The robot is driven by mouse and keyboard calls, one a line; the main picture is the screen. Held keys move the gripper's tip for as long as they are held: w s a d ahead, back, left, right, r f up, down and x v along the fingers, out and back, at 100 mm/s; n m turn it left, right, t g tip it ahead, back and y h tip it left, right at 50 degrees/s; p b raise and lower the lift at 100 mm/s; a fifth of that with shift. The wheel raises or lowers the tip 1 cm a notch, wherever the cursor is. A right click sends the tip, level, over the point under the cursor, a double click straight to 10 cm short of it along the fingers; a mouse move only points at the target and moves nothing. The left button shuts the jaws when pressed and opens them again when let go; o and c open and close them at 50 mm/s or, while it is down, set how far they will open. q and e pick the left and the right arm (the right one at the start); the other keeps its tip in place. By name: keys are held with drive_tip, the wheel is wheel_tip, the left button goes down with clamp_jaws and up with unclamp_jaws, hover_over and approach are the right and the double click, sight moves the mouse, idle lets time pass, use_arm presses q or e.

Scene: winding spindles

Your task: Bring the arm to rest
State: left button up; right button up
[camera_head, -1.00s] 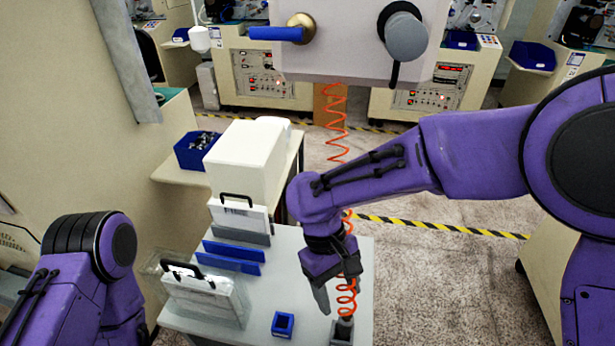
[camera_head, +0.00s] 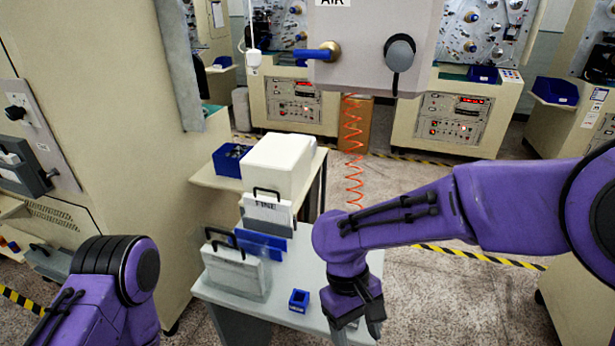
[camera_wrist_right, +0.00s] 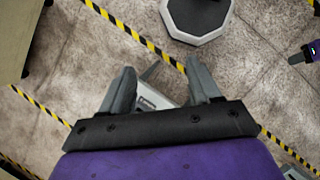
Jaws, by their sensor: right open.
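My purple right arm (camera_head: 410,220) reaches in from the right, bent down at the wrist. Its gripper (camera_head: 357,332) is over the right front part of the grey table (camera_head: 225,293), at the bottom edge of the head view. In the right wrist view, the two grey fingers of this gripper (camera_wrist_right: 160,76) stand apart, with nothing held between them. A pale object shows beyond the gap; I cannot tell what it is. Part of my left arm (camera_head: 115,280) shows at the lower left; its gripper is out of view.
On the table stand a small blue bin (camera_head: 299,300), a white case (camera_head: 235,270) and blue panels (camera_head: 262,243). A white box (camera_head: 277,165) is behind them. An orange coiled hose (camera_head: 352,150) hangs behind my right arm. Open floor (camera_head: 440,290) lies right of the table.

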drive_tip(key=s+d+f+m+t+y+b, duration=0.1)
drive_tip(key=s+d+f+m+y+b, duration=0.2)
drive_tip(key=f, duration=1.1)
drive_tip(key=s+d+f+m+t+y+b, duration=0.15)
drive_tip(key=f+m+b, duration=0.25)
drive_tip(key=f, duration=0.9)
drive_tip(key=s+d+f+m+t+h+b, duration=0.2)
drive_tip(key=s+d+f, duration=0.3)
drive_tip(key=d, duration=0.3)
drive_tip(key=s+d+f+m+t+h+b, duration=0.2)
drive_tip(key=s+d+f+m+h+b, duration=0.1)
drive_tip(key=s+d+f, duration=0.2)
drive_tip(key=d+f, duration=0.2)
drive_tip(key=d, duration=0.1)
drive_tip(key=shift+s, duration=0.4)
